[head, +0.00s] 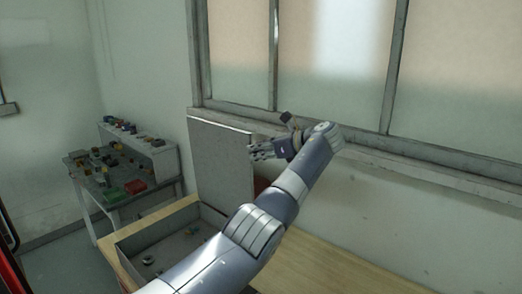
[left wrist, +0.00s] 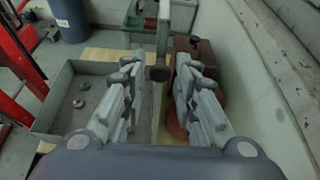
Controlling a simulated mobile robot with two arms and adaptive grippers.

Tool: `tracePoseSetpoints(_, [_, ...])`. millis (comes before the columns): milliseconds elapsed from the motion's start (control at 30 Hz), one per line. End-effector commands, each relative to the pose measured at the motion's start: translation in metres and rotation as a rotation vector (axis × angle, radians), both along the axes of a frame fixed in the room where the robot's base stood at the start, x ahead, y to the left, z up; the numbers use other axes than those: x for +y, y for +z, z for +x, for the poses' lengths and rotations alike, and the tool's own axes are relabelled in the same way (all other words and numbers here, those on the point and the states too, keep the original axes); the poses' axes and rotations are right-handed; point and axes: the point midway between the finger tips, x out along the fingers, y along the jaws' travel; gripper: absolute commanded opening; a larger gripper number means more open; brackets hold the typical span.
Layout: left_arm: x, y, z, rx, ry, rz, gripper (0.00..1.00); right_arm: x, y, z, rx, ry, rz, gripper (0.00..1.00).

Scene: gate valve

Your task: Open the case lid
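The case (head: 128,246) is a shallow grey box on the wooden table, also at the left in the left wrist view (left wrist: 48,122). Its lid (head: 222,160) is a flat grey panel standing roughly upright along the case's far right side. My left gripper (head: 262,152) is beside the lid's upper right edge. In the left wrist view my left gripper (left wrist: 160,95) has its fingers spread, with the lid's thin edge (left wrist: 157,112) showing between and below them. I cannot tell whether they touch it. My left arm hides part of the case. My right gripper is not in view.
A red-brown object (left wrist: 206,58) stands right of the lid, close to the wall and window sill (head: 430,165). Small round parts (head: 148,260) lie in the case. A side table (head: 120,200) with several small items stands at the left. The wooden table (head: 320,268) is bare at the right.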

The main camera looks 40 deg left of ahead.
Motion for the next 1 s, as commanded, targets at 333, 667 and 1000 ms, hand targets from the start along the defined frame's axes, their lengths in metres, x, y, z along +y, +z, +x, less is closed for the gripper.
tracePoseSetpoints(333, [-0.001, 0.002, 0.000, -0.004, -0.001, 0.002, 0.39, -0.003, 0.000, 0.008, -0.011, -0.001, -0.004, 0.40])
tracePoseSetpoints(667, [-0.046, 0.021, -0.003, -0.007, -0.005, 0.003, 0.39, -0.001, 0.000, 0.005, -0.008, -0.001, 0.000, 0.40])
tracePoseSetpoints(1000, [-0.102, 0.043, -0.009, -0.002, -0.002, 0.002, 0.39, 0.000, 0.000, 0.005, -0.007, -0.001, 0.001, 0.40])
